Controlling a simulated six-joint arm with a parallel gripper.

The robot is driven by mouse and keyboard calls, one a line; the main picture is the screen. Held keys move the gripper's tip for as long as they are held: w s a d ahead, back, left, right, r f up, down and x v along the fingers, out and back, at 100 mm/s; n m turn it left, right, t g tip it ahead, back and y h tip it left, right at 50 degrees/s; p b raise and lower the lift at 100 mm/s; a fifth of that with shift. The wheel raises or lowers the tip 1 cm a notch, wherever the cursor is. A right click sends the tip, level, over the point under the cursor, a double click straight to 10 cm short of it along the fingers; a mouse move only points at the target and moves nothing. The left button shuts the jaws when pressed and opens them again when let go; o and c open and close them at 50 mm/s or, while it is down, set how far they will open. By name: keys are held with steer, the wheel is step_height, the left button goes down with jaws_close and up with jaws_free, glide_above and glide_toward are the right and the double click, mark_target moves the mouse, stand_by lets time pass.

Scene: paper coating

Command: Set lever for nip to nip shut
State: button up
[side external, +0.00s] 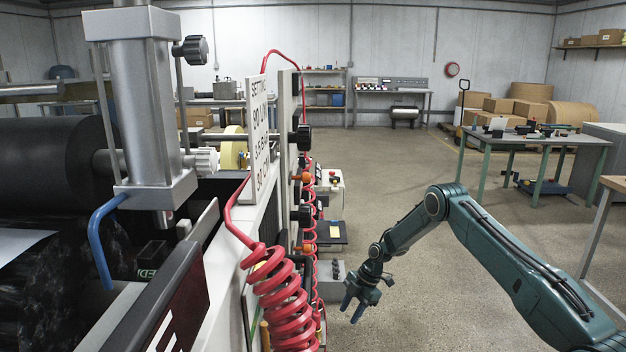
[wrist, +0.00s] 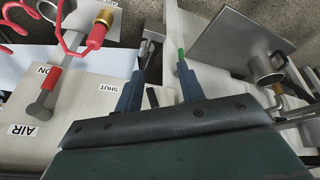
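My gripper (side external: 355,304) hangs in front of the machine's right side, pointing down, its fingers apart. In the wrist view my gripper (wrist: 158,78) is open, with nothing held between its fingertips. A label reading SHUT (wrist: 100,88) lies on the pale panel (wrist: 75,130) left of the fingers. A short dark bar (wrist: 152,97) shows between the fingers, and a small green tip (wrist: 181,54) shows by the right fingertip. I cannot tell which of these, if either, is the nip lever. In the side view no nip lever can be made out.
A red coiled hose (side external: 285,290) hangs on the machine's side. A metal plate with a cylinder (wrist: 235,45) is at the wrist view's right. Open floor (side external: 395,170) lies behind my arm.

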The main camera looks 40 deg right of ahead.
steer(key=s+a+m+t+h, duration=0.1)
steer(key=s+a+m, duration=0.3)
steer(key=shift+s+a+r+t, duration=0.15)
steer(key=shift+a+t, duration=0.1)
steer(key=shift+t, duration=0.05)
stand_by(0.5)
stand_by(0.4)
steer(key=shift+s+a+r+m+t+y, duration=0.1)
steer(key=shift+s+m+t+y, duration=0.25)
steer(key=shift+t, duration=1.15)
steer(key=shift+s+a+r+m+t+y, duration=0.15)
steer(key=shift+m+t+y, duration=0.3)
steer(key=shift+t, duration=1.05)
steer(key=shift+s+a+r+m+t+y, duration=0.1)
steer(key=shift+s+m+t+y, duration=0.3)
steer(key=shift+t, duration=1.1)
steer(key=shift+w+f, duration=0.1)
steer(key=shift+w, duration=0.15)
steer(key=x, duration=1.3)
steer(key=shift+w+a, duration=0.2)
steer(key=shift+a, duration=0.1)
